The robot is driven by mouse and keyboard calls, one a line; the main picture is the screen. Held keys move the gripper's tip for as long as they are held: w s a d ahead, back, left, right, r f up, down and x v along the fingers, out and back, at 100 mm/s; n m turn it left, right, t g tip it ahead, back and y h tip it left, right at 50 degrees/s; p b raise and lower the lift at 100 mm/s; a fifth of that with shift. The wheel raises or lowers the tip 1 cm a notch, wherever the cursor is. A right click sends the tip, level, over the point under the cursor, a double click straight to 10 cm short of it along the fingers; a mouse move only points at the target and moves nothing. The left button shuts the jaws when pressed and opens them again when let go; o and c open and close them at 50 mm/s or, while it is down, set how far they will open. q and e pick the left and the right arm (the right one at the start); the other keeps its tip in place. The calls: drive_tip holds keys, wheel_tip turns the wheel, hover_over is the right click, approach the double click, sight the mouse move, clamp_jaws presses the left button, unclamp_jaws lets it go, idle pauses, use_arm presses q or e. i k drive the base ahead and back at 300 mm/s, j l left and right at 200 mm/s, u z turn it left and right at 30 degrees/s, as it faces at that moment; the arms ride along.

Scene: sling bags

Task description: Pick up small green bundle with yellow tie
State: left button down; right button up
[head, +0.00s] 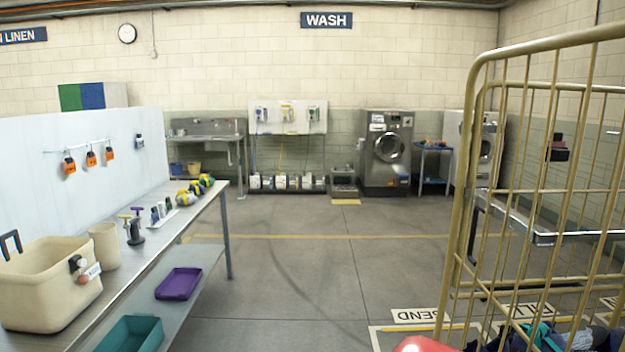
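A row of small bundles (195,189) in dark, green and yellow tones lies at the far end of the long table (215,200) on the left. They are too small and overlapped to tell clearly which one is green with a yellow tie. Neither of my grippers shows in the head view.
A cream tub (40,300), a beige canister (104,246) and small bottles stand on the table. A purple tray (178,284) and a teal bin (130,335) sit on its lower shelf. A tan wire cage cart (465,200) blocks the right. The middle floor (300,270) is clear.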

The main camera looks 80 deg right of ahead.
sight(205, 180)
drive_tip(key=z, duration=1.9)
drive_tip(key=i+l+z, duration=0.2)
drive_tip(key=i, duration=0.25)
drive_tip(key=i+z, duration=0.25)
drive_tip(key=i, duration=2.2)
drive_tip(key=i+u, duration=0.1)
drive_tip(key=i, duration=0.6)
drive_tip(key=i+l+u, duration=0.1)
drive_tip(key=i, duration=0.55)
drive_tip(key=i+l, duration=0.2)
drive_tip(key=i, duration=0.5)
drive_tip(key=j+u, duration=0.05)
